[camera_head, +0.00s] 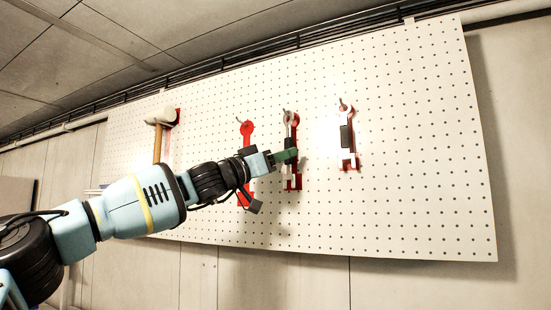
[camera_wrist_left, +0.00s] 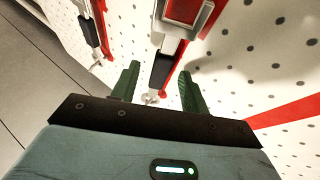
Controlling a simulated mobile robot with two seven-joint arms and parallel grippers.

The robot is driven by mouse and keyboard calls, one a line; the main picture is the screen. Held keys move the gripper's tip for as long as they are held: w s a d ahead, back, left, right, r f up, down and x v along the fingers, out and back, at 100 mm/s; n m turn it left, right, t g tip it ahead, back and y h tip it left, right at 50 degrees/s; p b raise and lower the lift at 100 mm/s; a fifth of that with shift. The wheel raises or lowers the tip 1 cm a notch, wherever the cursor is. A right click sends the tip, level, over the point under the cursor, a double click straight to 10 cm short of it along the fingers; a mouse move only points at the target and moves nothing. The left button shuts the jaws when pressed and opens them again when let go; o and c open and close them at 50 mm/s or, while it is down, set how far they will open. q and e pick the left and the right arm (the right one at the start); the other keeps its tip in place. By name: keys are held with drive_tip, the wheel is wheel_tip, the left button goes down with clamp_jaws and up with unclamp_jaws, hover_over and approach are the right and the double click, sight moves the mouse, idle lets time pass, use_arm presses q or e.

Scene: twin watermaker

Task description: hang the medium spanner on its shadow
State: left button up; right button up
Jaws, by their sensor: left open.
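A spanner with a dark grip (camera_head: 289,132), apparently the medium one, hangs upright on a hook over the middle red shadow (camera_head: 298,172) of the pegboard. Red shows beside it, so it does not cover the shadow fully. My left gripper (camera_head: 288,156) reaches it from the left, its green fingers in front of the handle. In the left wrist view, the open fingers (camera_wrist_left: 160,88) stand on either side of the spanner's dark handle (camera_wrist_left: 161,70), with visible gaps. My right gripper is not in view.
A bare red spanner shadow (camera_head: 247,135) lies left of the middle spanner. Another spanner (camera_head: 346,135) hangs on its red shadow at the right. A hammer (camera_head: 158,145) hangs at the far left. The board's right part is clear.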

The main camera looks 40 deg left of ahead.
use_arm(q)
drive_tip(key=v, duration=0.7)
drive_tip(key=shift+s, duration=0.4)
drive_tip(key=shift+a+f, duration=0.15)
